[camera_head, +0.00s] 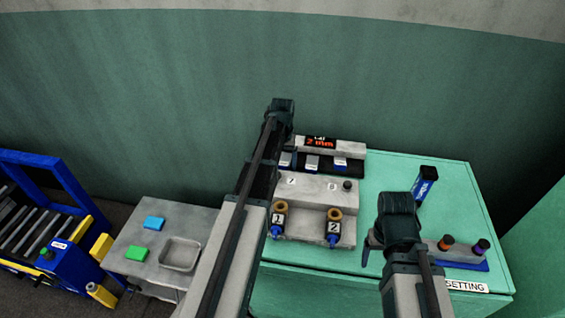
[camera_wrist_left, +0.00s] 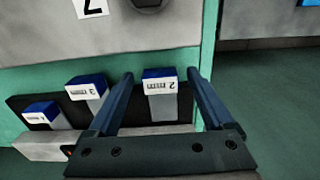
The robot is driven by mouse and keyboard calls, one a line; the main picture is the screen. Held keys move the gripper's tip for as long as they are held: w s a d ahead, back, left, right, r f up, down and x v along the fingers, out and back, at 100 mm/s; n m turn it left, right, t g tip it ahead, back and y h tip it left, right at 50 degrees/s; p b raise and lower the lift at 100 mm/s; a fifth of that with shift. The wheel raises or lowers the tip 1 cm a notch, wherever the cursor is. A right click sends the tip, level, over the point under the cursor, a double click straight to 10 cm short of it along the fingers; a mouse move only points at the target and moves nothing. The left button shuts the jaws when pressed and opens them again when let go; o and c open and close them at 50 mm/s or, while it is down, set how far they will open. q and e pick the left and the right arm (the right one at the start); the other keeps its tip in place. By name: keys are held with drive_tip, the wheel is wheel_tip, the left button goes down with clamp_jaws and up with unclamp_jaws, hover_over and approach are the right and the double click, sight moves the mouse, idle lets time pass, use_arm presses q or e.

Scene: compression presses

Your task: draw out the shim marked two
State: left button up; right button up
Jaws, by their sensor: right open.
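The leftmost shim (camera_head: 286,160) in the head view stands in a black rack (camera_head: 299,168). In the left wrist view a shim (camera_wrist_left: 160,92) with a blue top carries a white label, upside down, that appears to read 2. My left gripper (camera_wrist_left: 160,78) is open, with one finger on each side of this shim. A gap shows between the shim and each finger. Two more blue-topped shims stand beside it in the left wrist view, a middle one (camera_wrist_left: 87,90) and an outer one (camera_wrist_left: 45,115). My right gripper (camera_head: 384,243) is open, low over the bench.
A display (camera_head: 320,142) reading 2 mm sits behind the rack. In front stands a grey block (camera_head: 315,190) with units marked 1 (camera_head: 278,220) and 2 (camera_head: 333,228). A blue-black box (camera_head: 427,185) stands right. A grey table (camera_head: 200,215) holds a tray (camera_head: 180,243).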

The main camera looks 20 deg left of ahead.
sight(282, 164)
use_arm(q)
drive_tip(key=shift+w+r, duration=0.1)
drive_tip(key=shift+r, duration=0.05)
use_arm(e)
drive_tip(key=shift+r, duration=0.15)
use_arm(q)
wheel_tip(282, 164, up, 14)
drive_tip(key=p, duration=1.3)
drive_tip(key=shift+f+p, duration=0.25)
drive_tip(key=shift+p, duration=0.15)
use_arm(e)
wheel_tip(282, 164, up, 14)
drive_tip(key=shift+f, duration=0.25)
use_arm(q)
drive_tip(key=shift+f, duration=0.1)
use_arm(e)
drive_tip(key=shift+f, duration=0.1)
use_arm(q)
wheel_tip(282, 164, down, 13)
drive_tip(key=b, duration=1.3)
drive_tip(key=shift+f, duration=0.15)
use_arm(e)
wheel_tip(282, 164, down, 13)
drive_tip(key=shift+f, duration=0.15)
drive_tip(key=shift+r, duration=0.2)
